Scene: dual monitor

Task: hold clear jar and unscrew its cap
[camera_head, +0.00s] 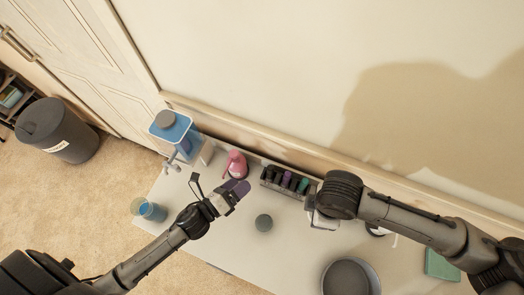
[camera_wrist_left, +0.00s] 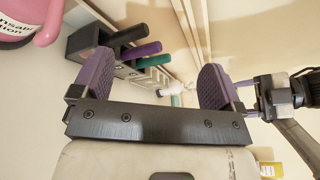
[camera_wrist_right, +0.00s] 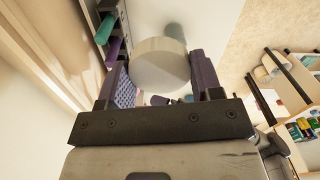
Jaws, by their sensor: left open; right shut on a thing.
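My right gripper (camera_wrist_right: 160,85) is shut on a pale, round, jar-like object (camera_wrist_right: 160,62), which I take to be the clear jar. In the head view, part of the clear jar (camera_head: 322,222) shows below my right wrist, above the table. My left gripper (camera_head: 236,190) is open and empty, with purple fingers. It also shows in the left wrist view (camera_wrist_left: 155,88), with nothing between its fingers. The jar's mouth is not clearly visible.
A dark rack (camera_head: 286,183) with coloured handles stands along the wall behind the grippers. A blue cup (camera_head: 153,211) is left, and a grey pan (camera_head: 350,278) front right.

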